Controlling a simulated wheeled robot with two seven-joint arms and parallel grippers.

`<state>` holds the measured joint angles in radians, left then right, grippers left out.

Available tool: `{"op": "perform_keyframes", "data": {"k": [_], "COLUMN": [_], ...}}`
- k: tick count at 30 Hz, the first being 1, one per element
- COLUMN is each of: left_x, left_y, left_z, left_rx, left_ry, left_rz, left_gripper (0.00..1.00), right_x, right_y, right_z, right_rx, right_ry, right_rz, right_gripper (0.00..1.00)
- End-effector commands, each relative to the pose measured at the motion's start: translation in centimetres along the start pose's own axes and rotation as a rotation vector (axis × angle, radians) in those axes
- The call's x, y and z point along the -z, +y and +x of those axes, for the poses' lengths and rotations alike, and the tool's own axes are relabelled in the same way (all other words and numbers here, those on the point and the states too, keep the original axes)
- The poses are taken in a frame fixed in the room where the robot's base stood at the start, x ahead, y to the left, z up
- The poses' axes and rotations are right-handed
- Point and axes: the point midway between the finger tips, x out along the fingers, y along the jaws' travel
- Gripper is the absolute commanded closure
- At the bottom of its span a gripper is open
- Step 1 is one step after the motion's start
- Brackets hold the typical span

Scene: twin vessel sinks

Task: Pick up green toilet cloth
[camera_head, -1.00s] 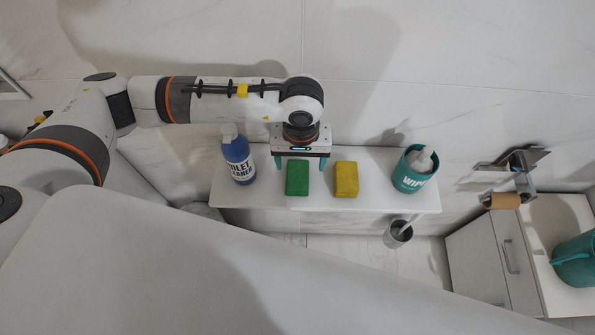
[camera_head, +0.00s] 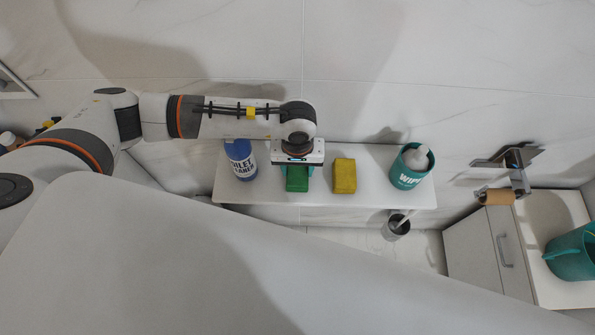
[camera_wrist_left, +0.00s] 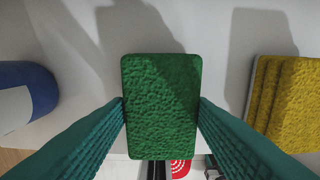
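The green toilet cloth (camera_head: 297,184) is a rectangular, sponge-like block at the front of the white shelf (camera_head: 390,192). In the left wrist view the cloth (camera_wrist_left: 160,105) is centred between the two teal fingers. My left gripper (camera_head: 297,170) points down over the cloth and covers its back part in the head view. The left gripper's fingertips (camera_wrist_left: 161,103) meet the cloth's left and right edges, so it looks shut on the cloth. I cannot see a clear gap between cloth and shelf. My right gripper is not in view.
A yellow cloth (camera_head: 344,176) lies just right of the green one. A blue toilet cleaner bottle (camera_head: 240,162) stands left, and a teal wipes container (camera_head: 410,170) stands right. The wall (camera_head: 400,60) is close behind the shelf.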

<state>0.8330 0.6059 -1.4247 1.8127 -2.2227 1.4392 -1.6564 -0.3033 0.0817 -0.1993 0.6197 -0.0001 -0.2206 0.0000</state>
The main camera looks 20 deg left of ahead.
Motion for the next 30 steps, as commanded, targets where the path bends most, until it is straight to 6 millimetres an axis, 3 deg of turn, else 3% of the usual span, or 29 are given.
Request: {"op": "perform_keyframes", "data": {"k": [11, 24, 30], "left_x": [-0.1, -0.1, -0.1], "left_y": [0.0, -0.1, 0.0], "left_z": [-0.6, -8.5, -10.0], "left_rx": [0.002, 0.002, 0.0], "left_ry": [-0.001, -0.004, -0.002], "left_rz": [0.0, 0.0, 0.0], "left_gripper": [0.74, 0.74, 0.74], "right_x": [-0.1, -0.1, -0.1], "right_y": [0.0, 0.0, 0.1], "right_z": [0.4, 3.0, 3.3], "right_rx": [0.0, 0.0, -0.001], "right_ry": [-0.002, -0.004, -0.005], "right_rz": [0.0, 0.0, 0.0], "right_gripper": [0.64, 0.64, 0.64]}}
